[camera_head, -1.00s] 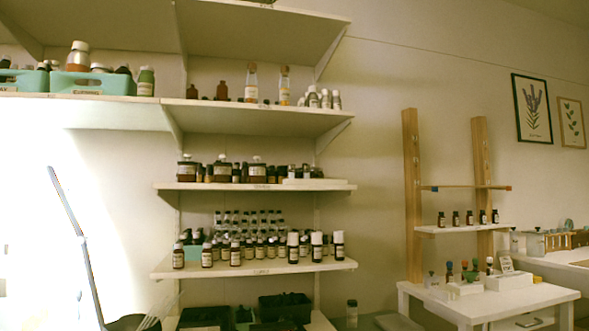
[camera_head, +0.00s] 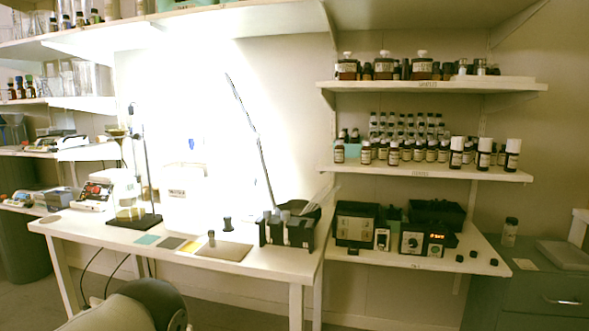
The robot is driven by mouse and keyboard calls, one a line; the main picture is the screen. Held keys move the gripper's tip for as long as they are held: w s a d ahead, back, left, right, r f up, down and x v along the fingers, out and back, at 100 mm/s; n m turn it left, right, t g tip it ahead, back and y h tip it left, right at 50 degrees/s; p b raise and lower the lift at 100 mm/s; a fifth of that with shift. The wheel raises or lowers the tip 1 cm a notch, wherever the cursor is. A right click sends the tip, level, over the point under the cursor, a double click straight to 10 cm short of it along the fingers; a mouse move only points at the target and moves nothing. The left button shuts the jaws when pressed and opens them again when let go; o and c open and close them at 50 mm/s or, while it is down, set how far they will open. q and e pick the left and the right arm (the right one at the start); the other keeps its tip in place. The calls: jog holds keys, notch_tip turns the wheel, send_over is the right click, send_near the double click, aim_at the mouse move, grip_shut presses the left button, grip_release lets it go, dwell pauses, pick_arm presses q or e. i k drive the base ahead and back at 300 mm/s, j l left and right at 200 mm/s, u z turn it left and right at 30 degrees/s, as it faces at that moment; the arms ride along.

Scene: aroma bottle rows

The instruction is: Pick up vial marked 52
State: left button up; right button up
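Several small dark vials with pale labels (camera_head: 417,154) stand in rows on the middle shelf (camera_head: 430,172) at the right. Their caps are dark or pale, and the back rows are partly hidden by the front ones. Three larger white-capped dark bottles (camera_head: 484,155) stand at the right end of that shelf. The markings are too small to read, so I cannot tell which vial is marked 52. Neither of my grippers is in view.
A white bench (camera_head: 150,254) at left holds a brown mat (camera_head: 222,251) and a black rack (camera_head: 288,233). A lower shelf (camera_head: 380,262) holds black boxes and small devices. Brown bottles (camera_head: 383,67) stand on the shelf above. A grey cabinet (camera_head: 540,300) stands at right.

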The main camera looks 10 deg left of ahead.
aim_at(211, 234)
jog(key=j+u, duration=0.45)
jog(key=j, duration=0.95)
